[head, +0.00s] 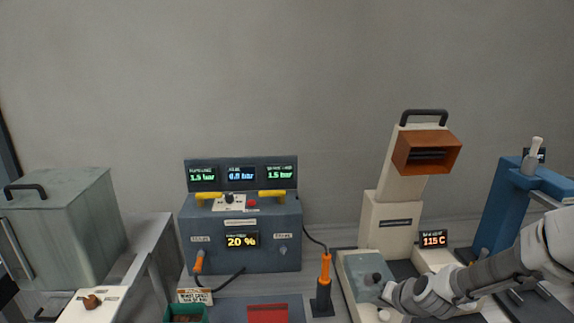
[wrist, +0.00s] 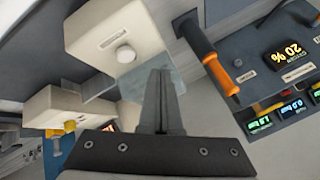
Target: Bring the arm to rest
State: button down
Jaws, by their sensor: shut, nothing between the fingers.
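My arm comes in from the right edge of the head view, and my gripper (head: 388,291) is at its left end, low in front of the cream elevator machine (head: 384,222). In the wrist view the two fingers of my gripper (wrist: 160,88) lie together, shut with nothing between them. A greenish-grey base part with a dark knob (head: 373,278) is close to the gripper in the head view. I cannot tell whether they touch. In the wrist view a cream block with a round knob (wrist: 126,54) lies beyond the fingertips.
An orange-handled tool (head: 325,270) stands upright left of the machine; it also shows in the wrist view (wrist: 222,77). A grey control box (head: 240,235) reads 20 %. A blue press-like device (head: 505,215) stands at right, a metal bin (head: 65,225) at left.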

jog(key=s+a+r+n+g+b, duration=0.1)
jog(key=s+a+r+n, duration=0.15)
jog(key=a, duration=0.35)
jog(key=s+a+r+n+g+y, duration=0.1)
jog(key=s+a+r+n, duration=0.1)
jog(key=s+a+r, duration=0.3)
jog(key=s+a+r+n+g+b, duration=0.1)
jog(key=s+a+r+n, duration=0.15)
jog(key=a, duration=0.45)
jog(key=s+d+r+h+p, duration=0.1)
jog(key=s+d+r, duration=0.2)
jog(key=s+r, duration=0.3)
jog(key=s+d+r+m+t+h+p, duration=0.1)
jog(key=s+d+r, duration=0.3)
jog(key=s+r, duration=0.2)
jog(key=shift+s+r+p, duration=0.25)
jog(key=shift+s+p, duration=0.05)
jog(key=shift+s, duration=0.1)
